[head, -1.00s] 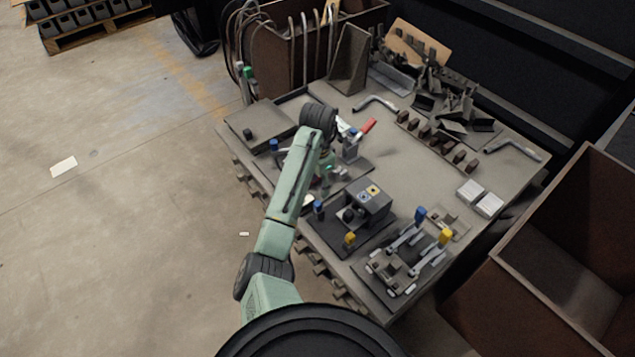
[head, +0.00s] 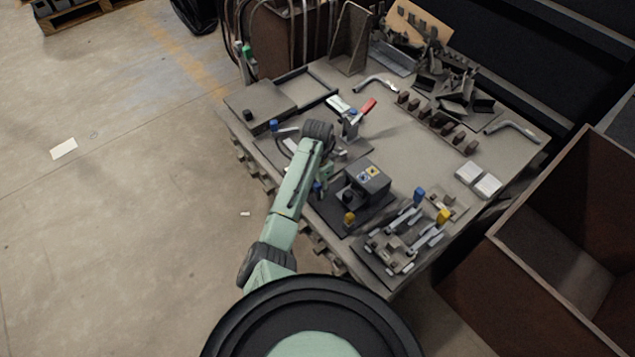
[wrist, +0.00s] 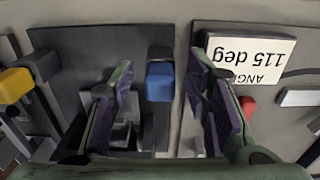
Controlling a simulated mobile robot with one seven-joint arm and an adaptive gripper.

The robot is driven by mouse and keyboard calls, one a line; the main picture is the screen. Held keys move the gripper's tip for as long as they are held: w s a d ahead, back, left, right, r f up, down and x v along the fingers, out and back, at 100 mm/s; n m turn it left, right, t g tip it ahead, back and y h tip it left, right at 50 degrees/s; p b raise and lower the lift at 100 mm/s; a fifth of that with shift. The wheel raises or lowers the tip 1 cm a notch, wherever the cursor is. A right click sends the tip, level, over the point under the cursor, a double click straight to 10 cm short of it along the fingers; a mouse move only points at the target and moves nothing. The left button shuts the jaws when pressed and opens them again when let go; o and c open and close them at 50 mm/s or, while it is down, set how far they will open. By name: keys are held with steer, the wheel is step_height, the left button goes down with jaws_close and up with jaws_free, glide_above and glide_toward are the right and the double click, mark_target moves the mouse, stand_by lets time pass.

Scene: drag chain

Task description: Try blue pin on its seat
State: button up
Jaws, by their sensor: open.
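The blue pin (wrist: 160,82) shows in the wrist view between my open fingers, with a black part at its far end. It is at the edge of a dark plate (wrist: 75,50). In the head view the blue pin (head: 318,187) is partly covered beside my arm. My gripper (wrist: 163,70) is open, one finger on each side of the pin with gaps between. I cannot tell whether the pin is fully down in its seat. A yellow pin (wrist: 14,84) stands at the left; it also shows in the head view (head: 349,218).
A card reading 115 deg (wrist: 250,58) lies on the right-hand plate in the wrist view. In the head view, a dark block (head: 368,178) is on the pin plate. Levers with blue (head: 419,193) and yellow (head: 443,216) handles and a red-handled clamp (head: 367,105) stand nearby.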

mark_target(317, 184)
steer(key=shift+c, duration=0.4)
jaws_close()
steer(key=shift+r, duration=0.15)
steer(key=shift+r+p, duration=2.8)
steer(key=shift+r, duration=0.1)
